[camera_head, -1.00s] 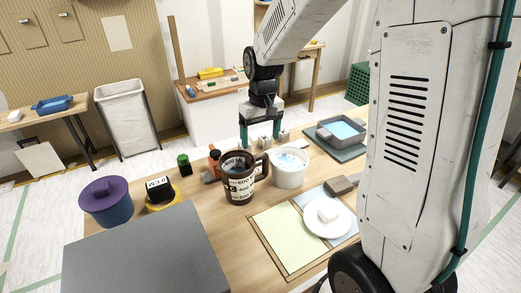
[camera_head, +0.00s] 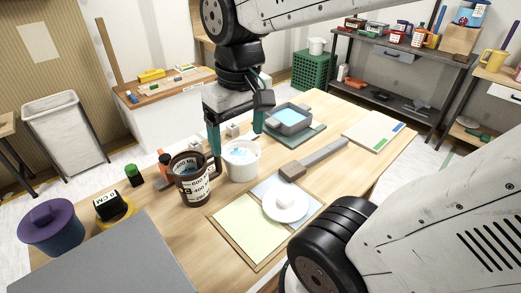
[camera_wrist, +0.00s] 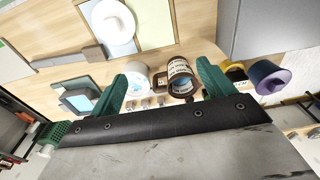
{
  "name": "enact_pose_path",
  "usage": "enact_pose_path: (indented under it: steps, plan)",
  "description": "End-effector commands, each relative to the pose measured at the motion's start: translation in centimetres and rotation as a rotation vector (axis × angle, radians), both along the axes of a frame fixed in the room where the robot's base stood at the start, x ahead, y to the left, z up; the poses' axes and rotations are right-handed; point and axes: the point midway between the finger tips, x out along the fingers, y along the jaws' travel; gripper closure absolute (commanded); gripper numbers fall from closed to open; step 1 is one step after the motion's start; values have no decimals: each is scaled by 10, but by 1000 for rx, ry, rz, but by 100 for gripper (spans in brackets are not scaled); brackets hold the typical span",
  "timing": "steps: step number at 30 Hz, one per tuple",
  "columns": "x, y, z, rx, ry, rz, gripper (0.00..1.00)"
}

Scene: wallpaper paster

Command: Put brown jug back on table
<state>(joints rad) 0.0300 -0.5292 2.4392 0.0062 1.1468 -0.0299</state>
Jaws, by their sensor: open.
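The brown jug (camera_head: 194,187), with white measuring marks, stands upright on the wooden table (camera_head: 165,232). It also shows in the wrist view (camera_wrist: 181,72), with pale blue inside. My gripper (camera_head: 237,140) is open and empty, fingers pointing down. I cannot tell if the finger touches the jug. In the wrist view the jug and the bucket (camera_wrist: 138,78) appear between my fingers (camera_wrist: 163,85).
A small plate (camera_head: 285,213), a brush (camera_head: 318,160) and a grey tray (camera_head: 289,118) lie right. Bare table shows in front of the jug.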

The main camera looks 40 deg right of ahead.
Motion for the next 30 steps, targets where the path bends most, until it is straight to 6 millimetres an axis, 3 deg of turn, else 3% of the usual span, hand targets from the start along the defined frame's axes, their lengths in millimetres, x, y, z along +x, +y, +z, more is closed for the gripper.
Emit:
enact_pose_path:
  steps: [3, 9, 30]
  plan:
    - [-34, 4, 1, -3, -20, 3, 19]
    - [-65, 5, -3, -6, -30, 0, 19]
    - [-70, 5, -4, -6, -30, 0, 19]
